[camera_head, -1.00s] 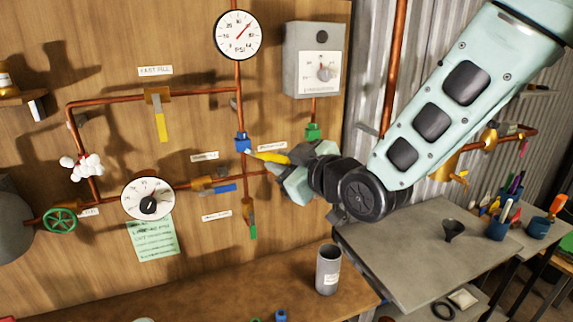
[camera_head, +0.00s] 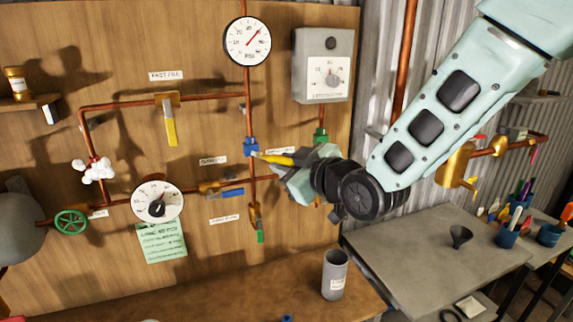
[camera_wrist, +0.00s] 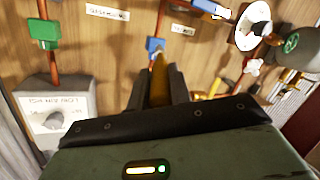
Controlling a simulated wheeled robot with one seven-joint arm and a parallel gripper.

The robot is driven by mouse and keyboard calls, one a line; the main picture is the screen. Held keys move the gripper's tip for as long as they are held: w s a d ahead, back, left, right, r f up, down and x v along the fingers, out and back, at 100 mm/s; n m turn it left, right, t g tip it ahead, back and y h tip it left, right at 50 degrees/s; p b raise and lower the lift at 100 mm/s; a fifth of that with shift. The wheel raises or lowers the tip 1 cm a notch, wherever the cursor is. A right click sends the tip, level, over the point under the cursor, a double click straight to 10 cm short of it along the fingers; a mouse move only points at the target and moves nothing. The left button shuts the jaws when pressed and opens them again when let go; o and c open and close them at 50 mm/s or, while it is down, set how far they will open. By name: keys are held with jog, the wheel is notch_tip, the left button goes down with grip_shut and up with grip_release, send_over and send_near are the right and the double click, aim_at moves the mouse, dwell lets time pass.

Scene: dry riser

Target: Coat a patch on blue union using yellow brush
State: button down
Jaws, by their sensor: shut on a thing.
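The blue union (camera_head: 251,147) is a small blue fitting on the vertical copper pipe below the PSI gauge. It also shows in the wrist view (camera_wrist: 155,46). My gripper (camera_head: 297,163) is to the right of it, shut on the yellow brush (camera_head: 275,158). The brush points left, and its tip appears at or very near the union; I cannot tell if it touches. In the wrist view the brush (camera_wrist: 159,80) extends from between the fingers (camera_wrist: 160,92) toward the union. The brush's rear is hidden in the gripper.
A green fitting (camera_head: 321,136) and a grey dial box (camera_head: 322,68) are close to my gripper on the right. A yellow-handled valve (camera_head: 170,122) and a blue-handled valve (camera_head: 222,192) are on nearby pipes. A grey cup (camera_head: 335,274) stands on the bench below.

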jog(key=shift+w+a, duration=0.2)
jog(key=shift+w, duration=0.6)
